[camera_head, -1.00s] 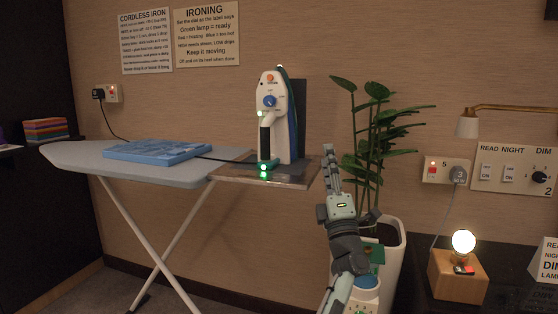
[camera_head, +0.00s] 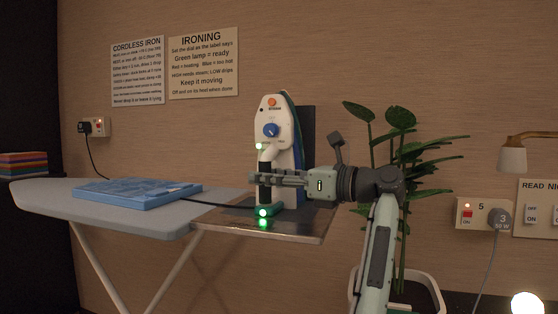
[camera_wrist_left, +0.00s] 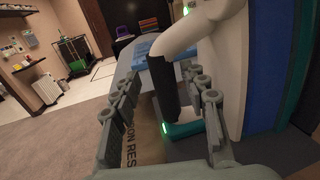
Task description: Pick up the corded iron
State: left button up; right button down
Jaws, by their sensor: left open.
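The iron (camera_head: 283,135) stands upright on its rest plate at the right end of the ironing board, white with a blue dial and a dark handle. My left gripper (camera_head: 258,179) is level with the lower part of the handle and points left across the front of the iron. In the left wrist view the dark handle (camera_wrist_left: 163,84) lies between the two open fingers, with the iron's white body to the right. Contact with the fingers cannot be told. My right gripper is not in view.
The ironing board (camera_head: 50,197) carries a folded blue cloth (camera_head: 135,193); a dark cord runs from there towards the rest plate (camera_head: 290,229). A plant (camera_head: 400,150) stands behind my arm. A wall socket (camera_head: 482,214) and a glowing bulb (camera_head: 527,304) are at the right.

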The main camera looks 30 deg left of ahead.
pick_arm(q)
jog(key=a, duration=0.5)
jog(key=shift+w+a, duration=0.1)
jog(key=shift+c, duration=0.5)
jog(key=shift+f, duration=0.1)
grip_shut()
jog(key=shift+r, duration=0.2)
